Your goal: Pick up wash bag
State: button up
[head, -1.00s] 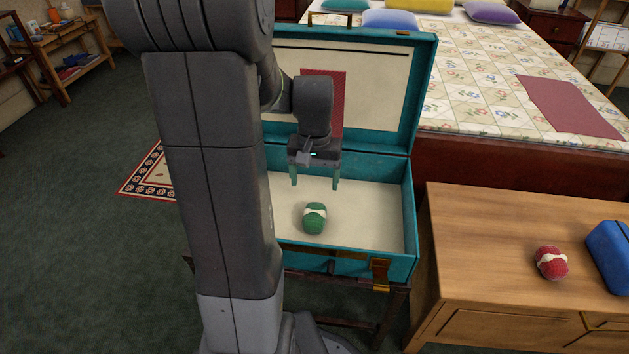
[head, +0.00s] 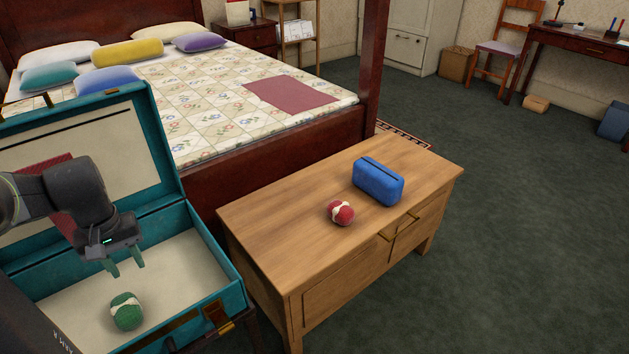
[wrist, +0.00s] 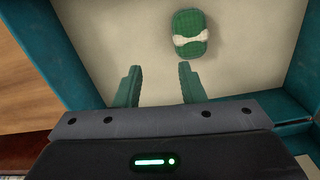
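The wash bag (head: 378,181) is a blue, box-like bag with a dark line along its top. It sits on the wooden chest (head: 290,208), near the chest's right part. My gripper (head: 127,268) is open and empty. It hangs over the inside of the open teal suitcase (head: 222,268), well to the left of the bag. In the wrist view my gripper's two green fingers (wrist: 158,86) stand apart with only the pale suitcase floor between them. The wash bag is not in the wrist view.
A green roll with a white band (head: 126,311) lies in the suitcase and also shows in the wrist view (wrist: 190,35). A red roll with a white band (head: 340,212) lies left of the wash bag. The bed (head: 225,125) stands behind. Open carpet (head: 500,220) lies to the right.

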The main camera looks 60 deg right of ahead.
aim_at(385, 186)
jog(key=z, duration=2.85)
jog(key=u, duration=3.1)
jog(key=k+l+z, duration=0.1)
jog(key=l, duration=0.35)
jog(key=k+l+z, duration=0.1)
jog(key=k+l, duration=0.15)
jog(key=l, duration=0.25)
jog(key=k+l+z, duration=0.1)
jog(key=l, duration=0.4)
jog(key=k+l+z, duration=0.1)
jog(key=l, duration=0.4)
jog(key=k+l+z, duration=0.1)
jog(key=l, duration=0.4)
jog(key=k+l+z, duration=0.1)
jog(key=l, duration=0.4)
jog(key=k, duration=0.1)
